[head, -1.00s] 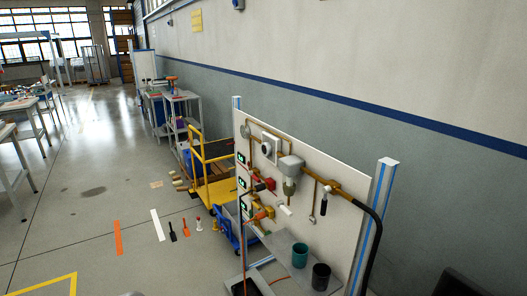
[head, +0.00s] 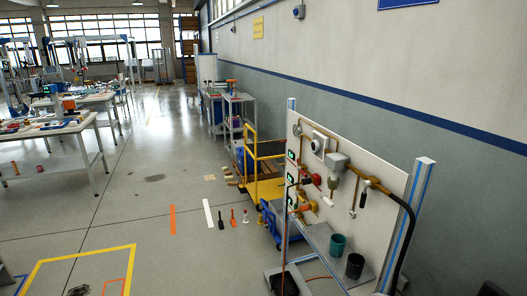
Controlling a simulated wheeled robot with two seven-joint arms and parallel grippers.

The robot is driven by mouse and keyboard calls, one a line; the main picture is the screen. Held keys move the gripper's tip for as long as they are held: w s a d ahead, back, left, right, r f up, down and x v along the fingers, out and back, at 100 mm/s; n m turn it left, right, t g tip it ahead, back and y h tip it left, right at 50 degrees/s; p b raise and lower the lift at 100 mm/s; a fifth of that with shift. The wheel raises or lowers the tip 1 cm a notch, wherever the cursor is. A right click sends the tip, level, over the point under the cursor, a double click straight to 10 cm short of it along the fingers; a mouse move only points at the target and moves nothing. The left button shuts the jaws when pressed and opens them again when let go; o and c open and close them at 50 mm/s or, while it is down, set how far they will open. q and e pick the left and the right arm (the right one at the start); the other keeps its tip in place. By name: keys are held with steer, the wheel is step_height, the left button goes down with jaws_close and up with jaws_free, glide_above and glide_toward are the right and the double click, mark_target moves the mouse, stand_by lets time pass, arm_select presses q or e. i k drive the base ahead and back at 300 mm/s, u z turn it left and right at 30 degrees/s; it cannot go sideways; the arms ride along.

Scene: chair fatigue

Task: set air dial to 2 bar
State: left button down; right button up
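The white air panel (head: 377,196) stands at the right, between blue-striped posts and in front of the grey wall. A round dial in a white square housing (head: 319,142) sits near its upper left; its reading is too small to tell. Beside it is a grey regulator-like unit (head: 337,161) on brass pipes. Red and brass valve parts (head: 315,179) and small green displays (head: 291,177) are along the panel's left side. Neither of my grippers can be made out in the view, and nothing is seen touching the panel.
A shelf under the panel holds a teal cup (head: 337,245) and a black cup (head: 355,266). A yellow cart (head: 265,189) stands behind it. Small tools and floor markers (head: 209,213) lie to the left. A worktable (head: 45,131) is far left; the floor between is open.

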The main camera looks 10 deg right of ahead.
mark_target(315, 146)
steer(key=u, duration=0.9)
steer(key=i, duration=1.85)
steer(key=z, duration=0.9)
